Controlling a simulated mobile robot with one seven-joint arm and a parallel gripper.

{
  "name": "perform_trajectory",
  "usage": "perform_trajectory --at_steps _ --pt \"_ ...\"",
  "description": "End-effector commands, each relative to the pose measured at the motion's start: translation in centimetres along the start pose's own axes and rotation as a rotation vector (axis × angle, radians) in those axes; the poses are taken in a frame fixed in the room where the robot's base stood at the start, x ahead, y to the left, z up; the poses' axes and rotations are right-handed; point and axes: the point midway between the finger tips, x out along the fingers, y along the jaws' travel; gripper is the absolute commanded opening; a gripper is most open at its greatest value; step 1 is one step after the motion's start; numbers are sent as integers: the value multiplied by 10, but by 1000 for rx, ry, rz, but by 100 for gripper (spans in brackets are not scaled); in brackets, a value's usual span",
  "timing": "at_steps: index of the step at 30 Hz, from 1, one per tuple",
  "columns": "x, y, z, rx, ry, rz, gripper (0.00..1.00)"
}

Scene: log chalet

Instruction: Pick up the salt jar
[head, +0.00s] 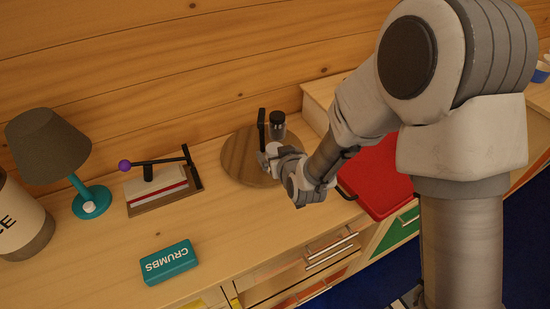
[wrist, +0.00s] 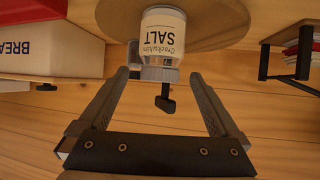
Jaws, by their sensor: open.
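The salt jar (wrist: 163,38) is a clear jar with a pale label reading SALT and a grey lid, seen upside down in the wrist view. It stands on a round wooden board (wrist: 225,22).
A lamp (head: 48,140), a device with a purple-knobbed lever (head: 155,185) and a teal CRUMBS box (head: 170,262) stand to the left. A red-topped item (head: 382,180) lies at the right. A wooden wall (head: 150,60) runs behind. The counter's front middle is clear.

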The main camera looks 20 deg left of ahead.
Motion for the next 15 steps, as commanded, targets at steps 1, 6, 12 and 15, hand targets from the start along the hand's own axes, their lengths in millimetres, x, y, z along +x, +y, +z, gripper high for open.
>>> perform_trajectory --at_steps 1,6,12,15 --pt "6 0 1 0 -1 0 98" --pt "24 0 1 1 0 0 98" --pt "27 0 1 1 1 0 98" --pt "27 0 1 1 1 0 98"
